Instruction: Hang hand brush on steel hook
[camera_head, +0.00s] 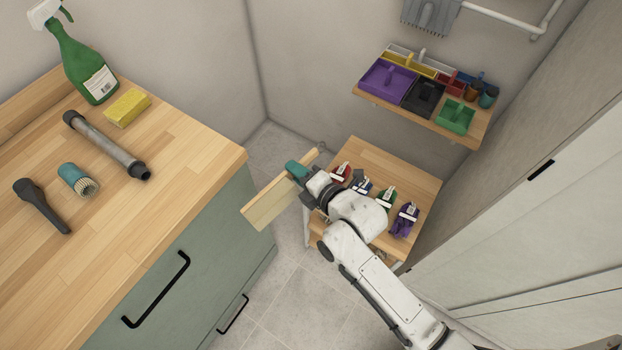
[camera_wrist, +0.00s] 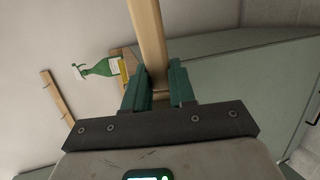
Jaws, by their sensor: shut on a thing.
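The hand brush (camera_head: 266,205) has a pale wooden body and a light bristle side. It is in the air between the green-fronted counter and the small wooden table. My gripper (camera_head: 297,170), with teal fingers, is shut on it; a short wooden end shows beyond the fingers. In the wrist view, the brush's wooden handle (camera_wrist: 149,38) runs between the two teal fingers of my gripper (camera_wrist: 151,82). I cannot make out a steel hook in either view. A wooden rail (camera_wrist: 57,97) with small pegs or hooks is on the wall in the wrist view, too small to tell their material.
The counter (camera_head: 170,190) holds a green spray bottle (camera_head: 82,62), yellow sponge (camera_head: 127,107), grey tube (camera_head: 108,145), round brush (camera_head: 77,181) and dark nozzle (camera_head: 42,206). A small table (camera_head: 372,158) bears several bundles. A wall shelf (camera_head: 437,125) holds coloured trays. Floor shows between.

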